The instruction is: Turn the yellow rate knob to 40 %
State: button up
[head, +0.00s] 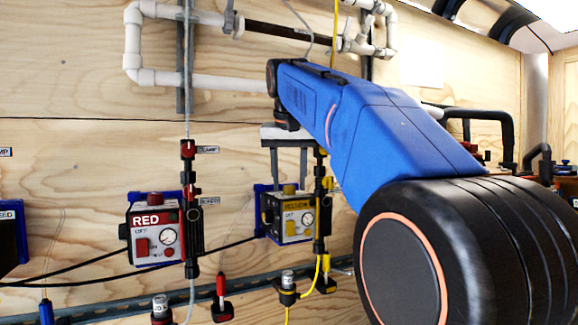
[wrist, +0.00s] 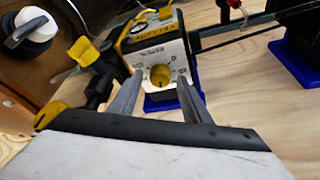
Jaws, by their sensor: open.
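The yellow rate knob (wrist: 160,76) sits on a pale face with dial markings, on the yellow pump box (wrist: 150,45). In the head view the knob (head: 290,189) stands on top of the yellow pump box (head: 296,218). My gripper (head: 289,179) points down over it with its two grey fingers apart. In the wrist view my gripper (wrist: 159,80) is open, with one fingertip on each side of the knob and a gap visible at both sides. The knob's pointer and exact setting are too small to read.
Black and yellow fittings (head: 321,190) stand close to the right of the yellow box. A red pump box (head: 155,232) is to the left. Black cables and a yellow tube run nearby. My blue arm hides much of the right side.

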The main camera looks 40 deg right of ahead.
jog(key=v, duration=1.7)
jog(key=shift+a+f, duration=0.1)
